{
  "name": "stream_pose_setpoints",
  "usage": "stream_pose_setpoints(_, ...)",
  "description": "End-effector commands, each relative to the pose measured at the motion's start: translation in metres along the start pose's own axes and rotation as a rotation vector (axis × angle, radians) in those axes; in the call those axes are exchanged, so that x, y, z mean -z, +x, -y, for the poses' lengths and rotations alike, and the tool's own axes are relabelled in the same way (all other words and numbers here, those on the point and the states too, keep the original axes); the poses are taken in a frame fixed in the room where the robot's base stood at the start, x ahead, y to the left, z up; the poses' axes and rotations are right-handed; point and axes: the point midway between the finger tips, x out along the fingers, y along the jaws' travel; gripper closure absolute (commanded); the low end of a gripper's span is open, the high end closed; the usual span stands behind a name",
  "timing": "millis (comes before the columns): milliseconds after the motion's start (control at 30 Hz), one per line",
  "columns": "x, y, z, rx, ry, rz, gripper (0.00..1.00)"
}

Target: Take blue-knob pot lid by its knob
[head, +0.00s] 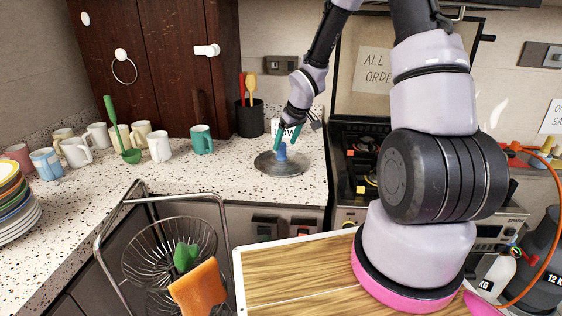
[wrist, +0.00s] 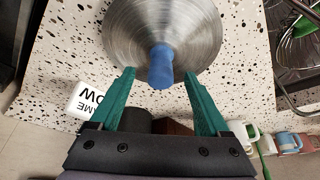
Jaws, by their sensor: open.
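The pot lid (head: 279,168) is a round grey metal disc lying on the speckled counter near its front edge. Its blue knob (head: 281,152) stands up from the middle. In the wrist view the lid (wrist: 130,35) fills the top centre, with the blue knob (wrist: 161,66) toward me. My gripper (head: 287,141) has green fingers and hangs just above the lid. In the wrist view my gripper (wrist: 160,76) is open, one finger on each side of the knob, with clear gaps. Whether the fingertips are level with the knob is hard to tell.
A dark utensil holder (head: 250,118), a teal mug (head: 201,140) and several pale mugs stand left of the lid. A wire basket rack (head: 168,250) is in front, and the stove (head: 362,160) is to the right.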

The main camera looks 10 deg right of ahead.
Motion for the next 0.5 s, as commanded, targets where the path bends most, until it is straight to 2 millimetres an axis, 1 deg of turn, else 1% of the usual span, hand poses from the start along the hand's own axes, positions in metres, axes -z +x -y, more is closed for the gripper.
stream_pose_setpoints(100,0.004,0.019,0.003,0.003,-0.003,0.004,0.2)
stream_pose_setpoints(233,0.005,0.037,0.003,0.002,-0.002,0.004,0.2)
stream_pose_setpoints(333,0.005,0.045,0.002,0.001,-0.001,0.002,0.2)
stream_pose_setpoints(500,0.006,0.046,0.002,0.0,0.0,0.001,0.2)
